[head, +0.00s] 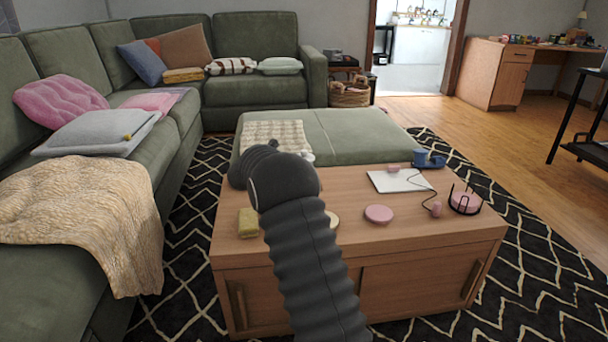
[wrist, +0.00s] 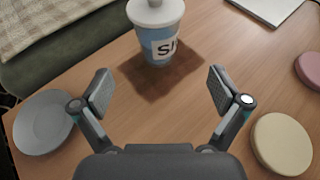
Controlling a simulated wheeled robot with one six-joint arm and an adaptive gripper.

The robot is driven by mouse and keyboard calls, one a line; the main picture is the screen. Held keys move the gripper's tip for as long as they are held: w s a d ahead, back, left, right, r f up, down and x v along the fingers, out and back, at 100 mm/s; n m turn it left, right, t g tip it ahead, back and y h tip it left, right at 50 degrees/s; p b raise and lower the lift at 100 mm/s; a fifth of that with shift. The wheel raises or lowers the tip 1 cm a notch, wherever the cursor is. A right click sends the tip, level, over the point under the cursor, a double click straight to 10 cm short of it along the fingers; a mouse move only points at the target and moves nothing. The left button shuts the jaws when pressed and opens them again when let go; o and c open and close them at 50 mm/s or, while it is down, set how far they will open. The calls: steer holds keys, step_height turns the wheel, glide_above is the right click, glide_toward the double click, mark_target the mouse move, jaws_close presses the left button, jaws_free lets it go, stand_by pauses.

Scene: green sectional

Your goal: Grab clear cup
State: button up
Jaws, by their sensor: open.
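No see-through cup can be made out in either view. In the head view my arm hides this cup and the gripper.
A grey plate (wrist: 43,122) lies left of my gripper and a cream disc (wrist: 281,143) right of it.

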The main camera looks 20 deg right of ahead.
steer(key=x, duration=0.6)
steer(key=shift+w+r+x, duration=0.1)
steer(key=shift+x, duration=1.5)
steer(key=shift+w+r+x, duration=0.1)
steer(key=shift+w+x, duration=0.05)
steer(key=shift+x, duration=1.45)
steer(key=shift+a, duration=0.1)
steer(key=c, duration=1.4)
